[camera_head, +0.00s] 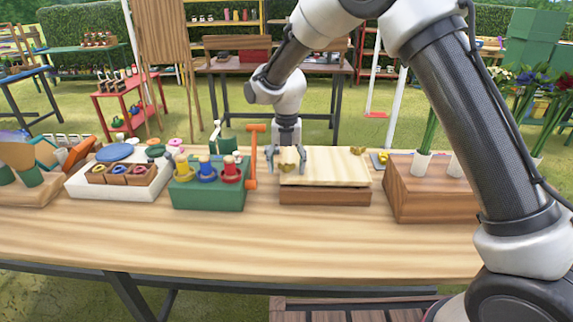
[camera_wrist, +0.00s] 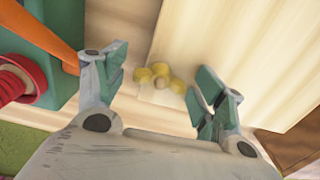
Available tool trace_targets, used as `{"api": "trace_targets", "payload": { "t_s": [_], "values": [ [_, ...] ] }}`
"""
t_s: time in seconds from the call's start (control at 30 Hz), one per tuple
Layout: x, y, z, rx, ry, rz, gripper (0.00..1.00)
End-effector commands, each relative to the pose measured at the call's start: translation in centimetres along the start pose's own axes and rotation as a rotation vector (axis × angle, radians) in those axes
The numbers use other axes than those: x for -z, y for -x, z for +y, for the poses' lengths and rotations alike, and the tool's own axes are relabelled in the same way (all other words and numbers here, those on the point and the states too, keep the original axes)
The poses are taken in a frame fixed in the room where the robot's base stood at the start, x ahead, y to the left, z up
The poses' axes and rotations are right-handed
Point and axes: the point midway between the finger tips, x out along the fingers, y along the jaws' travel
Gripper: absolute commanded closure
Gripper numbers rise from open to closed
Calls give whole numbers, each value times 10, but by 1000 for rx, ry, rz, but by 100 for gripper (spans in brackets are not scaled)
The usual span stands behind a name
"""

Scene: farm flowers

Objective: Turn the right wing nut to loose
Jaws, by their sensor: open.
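A pale wooden press (camera_head: 330,166) with a darker base lies on the table. One brass-yellow wing nut (camera_head: 358,150) sits at the board's far right corner. Another wing nut (camera_head: 284,169) is at the board's left end, partly hidden by my gripper (camera_head: 287,163). In the wrist view, my gripper (camera_wrist: 161,64) is open and empty, pointing down. Its green-padded fingers stand apart on either side of a yellow wing nut (camera_wrist: 177,86) around a small bolt end. No clear contact shows between fingers and nut.
An orange hammer-like tool (camera_head: 254,155) stands close left of my gripper, beside a green box (camera_head: 205,197) with coloured pegs. A wooden block (camera_head: 430,198) with stems is at right. The table's front (camera_head: 250,240) is clear.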

Motion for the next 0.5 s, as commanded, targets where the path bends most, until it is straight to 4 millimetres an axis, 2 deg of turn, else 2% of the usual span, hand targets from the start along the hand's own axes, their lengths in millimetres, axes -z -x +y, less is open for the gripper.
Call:
{"api": "trace_targets", "payload": {
  "t_s": [0.17,0.27,0.5],
  "values": [
    [0,3,0,-1,0,-1,30],
    [-1,14,1,-3,0,-4,30],
    [-1,66,1,-3,0,-4,30]
  ]
}}
